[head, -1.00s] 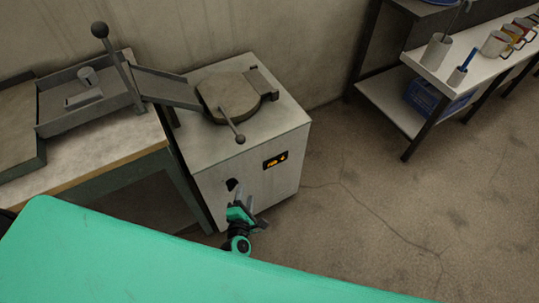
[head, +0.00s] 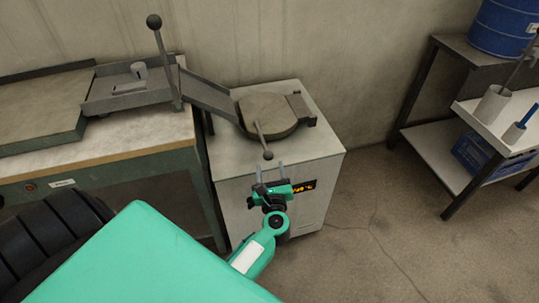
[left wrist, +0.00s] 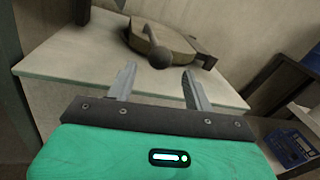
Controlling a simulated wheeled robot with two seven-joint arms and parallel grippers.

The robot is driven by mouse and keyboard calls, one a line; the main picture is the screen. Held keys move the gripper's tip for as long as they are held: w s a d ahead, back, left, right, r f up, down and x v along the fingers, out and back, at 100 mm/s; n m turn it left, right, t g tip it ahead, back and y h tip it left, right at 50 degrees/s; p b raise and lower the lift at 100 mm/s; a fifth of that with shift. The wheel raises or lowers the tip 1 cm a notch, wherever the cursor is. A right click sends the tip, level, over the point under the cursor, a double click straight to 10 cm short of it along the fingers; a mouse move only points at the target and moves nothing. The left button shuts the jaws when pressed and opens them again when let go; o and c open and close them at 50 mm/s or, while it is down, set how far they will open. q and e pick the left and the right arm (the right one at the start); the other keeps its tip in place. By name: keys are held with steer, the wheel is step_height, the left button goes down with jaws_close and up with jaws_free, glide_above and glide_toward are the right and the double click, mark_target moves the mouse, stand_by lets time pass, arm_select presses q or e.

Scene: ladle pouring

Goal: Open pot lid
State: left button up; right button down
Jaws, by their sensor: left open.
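The round pot lid (head: 266,112) lies flat and closed on top of the white heater box (head: 225,163). Its handle (head: 262,136) is a rod ending in a dark ball that sticks out over the box's front. My left gripper (head: 270,166) is open and empty, just below and in front of the ball. In the left wrist view, the ball (left wrist: 159,57) shows ahead of and between the two spread fingers (left wrist: 155,82), apart from them. The lid (left wrist: 170,37) is behind it. My right gripper is not in view.
A sloped metal chute (head: 208,96) meets the lid's left side. A workbench (head: 110,139) with a tray and a ball-topped lever (head: 163,60) stands at left. A shelf table (head: 500,120) with cups and a blue crate (head: 478,155) is at right. Floor between is clear.

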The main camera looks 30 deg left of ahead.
mark_target(269, 160)
arm_select(q)
steer(key=x, duration=0.6)
steer(key=shift+a, duration=0.1)
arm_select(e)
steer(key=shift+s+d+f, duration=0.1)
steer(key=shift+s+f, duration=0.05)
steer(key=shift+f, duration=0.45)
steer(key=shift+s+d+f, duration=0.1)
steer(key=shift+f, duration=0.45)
arm_select(q)
steer(key=shift+c, duration=0.4)
jaws_close()
